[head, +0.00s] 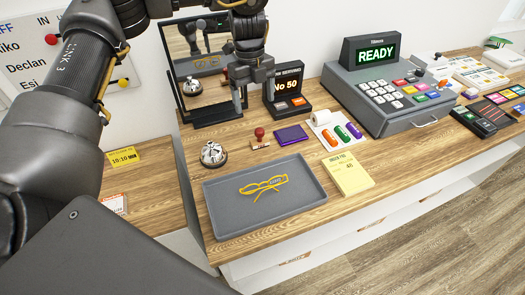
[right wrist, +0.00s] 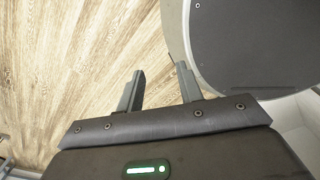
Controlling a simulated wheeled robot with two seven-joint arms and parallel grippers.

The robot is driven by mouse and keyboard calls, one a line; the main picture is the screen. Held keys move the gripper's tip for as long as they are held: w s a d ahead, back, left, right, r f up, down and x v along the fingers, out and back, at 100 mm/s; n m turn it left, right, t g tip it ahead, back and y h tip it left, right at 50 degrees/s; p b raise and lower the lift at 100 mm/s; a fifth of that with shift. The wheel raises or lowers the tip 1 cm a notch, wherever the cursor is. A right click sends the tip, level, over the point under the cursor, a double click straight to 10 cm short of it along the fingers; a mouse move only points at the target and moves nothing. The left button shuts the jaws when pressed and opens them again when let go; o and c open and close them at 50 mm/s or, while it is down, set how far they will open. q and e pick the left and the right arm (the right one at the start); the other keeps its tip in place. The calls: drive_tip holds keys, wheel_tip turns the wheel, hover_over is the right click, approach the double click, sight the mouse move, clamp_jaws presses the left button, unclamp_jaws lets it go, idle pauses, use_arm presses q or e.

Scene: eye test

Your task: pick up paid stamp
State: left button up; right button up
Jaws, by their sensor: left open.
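A small stamp with a round dark red knob (head: 260,134) stands on the wooden counter, between the silver bell and the purple ink pad (head: 290,135). Its lettering is too small to read. My left gripper (head: 253,100) points down above and behind the stamp in the head view, in front of the mirror and the number display. It is open, with nothing seen between its fingers, and apart from the stamp. My right gripper (right wrist: 158,88) shows in the right wrist view, open and empty over the wooden floor. The stamp is not in that view.
A silver bell (head: 213,154) stands left of the stamp. A grey tray (head: 225,212) with yellow glasses (head: 264,186) lies in front. A framed mirror (head: 186,82) and a "No 50" display (head: 288,92) stand behind. A cash register (head: 385,92) stands to the right.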

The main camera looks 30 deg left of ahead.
sight(259, 129)
use_arm(q)
drive_tip(key=f, duration=0.8)
drive_tip(key=shift+s+d+f+b, duration=0.2)
drive_tip(key=shift+s+b, duration=0.1)
drive_tip(key=shift+b, duration=0.1)
drive_tip(key=shift+d+f+p, duration=0.2)
drive_tip(key=shift+f+p, duration=0.15)
drive_tip(key=shift+f, duration=0.1)
drive_tip(key=f, duration=0.1)
drive_tip(key=f+p, duration=0.1)
drive_tip(key=f, duration=0.1)
drive_tip(key=shift+w+d+f, duration=0.1)
drive_tip(key=shift+d+f, duration=0.2)
drive_tip(key=shift+d, duration=0.1)
drive_tip(key=shift+f, duration=0.35)
use_arm(e)
drive_tip(key=shift+w+a+f, duration=0.1)
drive_tip(key=shift+w+f, duration=0.2)
drive_tip(key=shift+w, duration=0.4)
use_arm(q)
drive_tip(key=shift+c, duration=0.2)
drive_tip(key=c, duration=1)
